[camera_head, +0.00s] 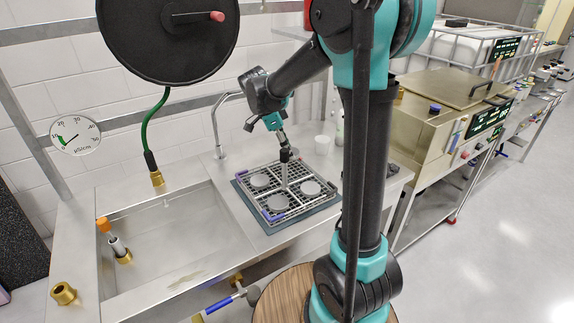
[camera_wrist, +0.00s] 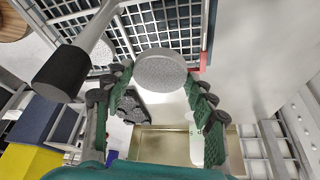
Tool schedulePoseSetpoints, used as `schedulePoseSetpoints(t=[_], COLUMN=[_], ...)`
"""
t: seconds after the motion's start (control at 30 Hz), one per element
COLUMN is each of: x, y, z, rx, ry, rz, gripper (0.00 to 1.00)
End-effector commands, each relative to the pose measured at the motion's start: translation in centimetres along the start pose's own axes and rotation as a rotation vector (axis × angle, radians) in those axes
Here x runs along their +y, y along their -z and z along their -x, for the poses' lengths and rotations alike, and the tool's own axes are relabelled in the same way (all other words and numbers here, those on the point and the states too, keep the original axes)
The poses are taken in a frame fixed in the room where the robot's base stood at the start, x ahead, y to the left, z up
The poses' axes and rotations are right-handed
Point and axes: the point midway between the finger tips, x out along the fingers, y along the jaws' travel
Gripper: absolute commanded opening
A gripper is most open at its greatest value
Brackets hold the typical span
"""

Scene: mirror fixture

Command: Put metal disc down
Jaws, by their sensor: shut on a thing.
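A round grey metal disc (camera_wrist: 159,69) sits between the green fingers of my gripper (camera_wrist: 157,84) in the wrist view. My gripper is shut on it, and it overlaps the edge of the rack in that view. In the head view my gripper (camera_head: 276,125) is above the back part of the wire rack (camera_head: 240,183); the held disc cannot be made out there. Three other grey discs lie in the rack: at the left (camera_head: 260,181), front (camera_head: 277,203) and right (camera_head: 310,187). The rack's upright handle (camera_head: 284,175) rises from its middle, with a black grip (camera_wrist: 60,74).
The rack stands on a dark mat on the steel counter, right of the sink basin (camera_head: 165,245). A tap (camera_head: 218,140) stands behind it. A steel bath unit (camera_head: 435,105) is farther right.

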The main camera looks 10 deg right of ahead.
Motion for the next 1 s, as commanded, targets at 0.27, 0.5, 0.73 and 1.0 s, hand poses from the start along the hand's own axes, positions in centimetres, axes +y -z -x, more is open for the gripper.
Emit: schedulePoseSetpoints(t=[0.27, 0.5, 0.73, 1.0], x=[0.0, 0.0, 0.0, 0.0], y=[-1.2, -2.3, -2.6, -2.7], z=[-2.9, -5.6, -6.3, -6.5], rx=[0.0, 0.0, 0.0, 0.0], ry=[0.0, 0.0, 0.0, 0.0], rz=[0.0, 0.0, 0.0, 0.0], gripper=[0.23, 0.23, 0.23, 0.58])
